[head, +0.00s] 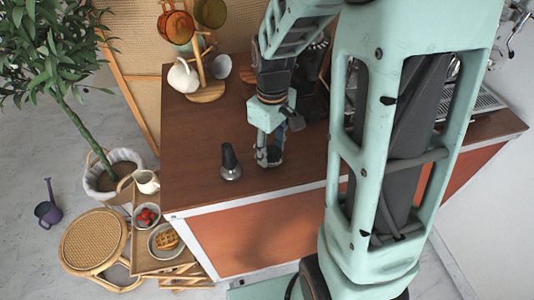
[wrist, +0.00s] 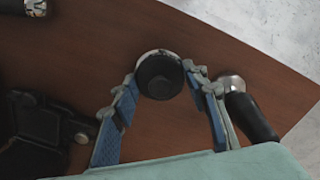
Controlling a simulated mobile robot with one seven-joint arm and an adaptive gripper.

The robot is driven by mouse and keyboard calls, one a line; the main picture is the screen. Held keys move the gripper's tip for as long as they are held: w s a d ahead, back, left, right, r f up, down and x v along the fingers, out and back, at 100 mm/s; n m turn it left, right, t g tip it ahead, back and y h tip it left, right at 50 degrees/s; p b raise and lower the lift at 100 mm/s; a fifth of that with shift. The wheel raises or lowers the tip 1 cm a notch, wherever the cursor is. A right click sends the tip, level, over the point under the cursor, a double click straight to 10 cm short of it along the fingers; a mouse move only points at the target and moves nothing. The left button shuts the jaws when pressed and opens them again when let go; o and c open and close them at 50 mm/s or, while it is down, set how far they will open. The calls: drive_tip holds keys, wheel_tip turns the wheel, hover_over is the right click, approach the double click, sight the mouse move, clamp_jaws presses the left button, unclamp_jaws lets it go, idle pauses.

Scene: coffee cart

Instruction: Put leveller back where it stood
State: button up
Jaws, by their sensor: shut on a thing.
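The leveller (wrist: 160,76) is a short, round piece with a black top and a silvery rim. In the wrist view it sits between the two fingertips of my gripper (wrist: 160,80), which is shut on it. In the head view my gripper (head: 268,157) points down low over the brown counter, and its fingers partly hide the leveller. I cannot tell whether the leveller touches the counter. A tamper-like tool (head: 230,162) with a dark handle and silver base stands just left of my gripper; in the wrist view it (wrist: 250,112) is right of the fingers.
The brown counter (head: 195,135) is bare around the tool, with its front edge close by. A wooden mug tree (head: 205,90) and a white jug (head: 184,76) stand at the back left. A silver-and-dark item (wrist: 30,7) shows at the wrist view's top left.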

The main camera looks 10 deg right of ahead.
sight(272, 148)
drive_tip(key=shift+f, duration=0.75)
drive_tip(key=shift+f+b, duration=0.2)
drive_tip(key=shift+b, duration=0.2)
drive_tip(key=o, duration=1.3)
drive_tip(key=shift+s, duration=0.1)
drive_tip(key=shift+r, duration=0.15)
wheel_tip(272, 148, up, 12)
drive_tip(key=shift+r+p, duration=0.1)
drive_tip(key=shift+p, duration=0.5)
drive_tip(key=shift+d, duration=0.1)
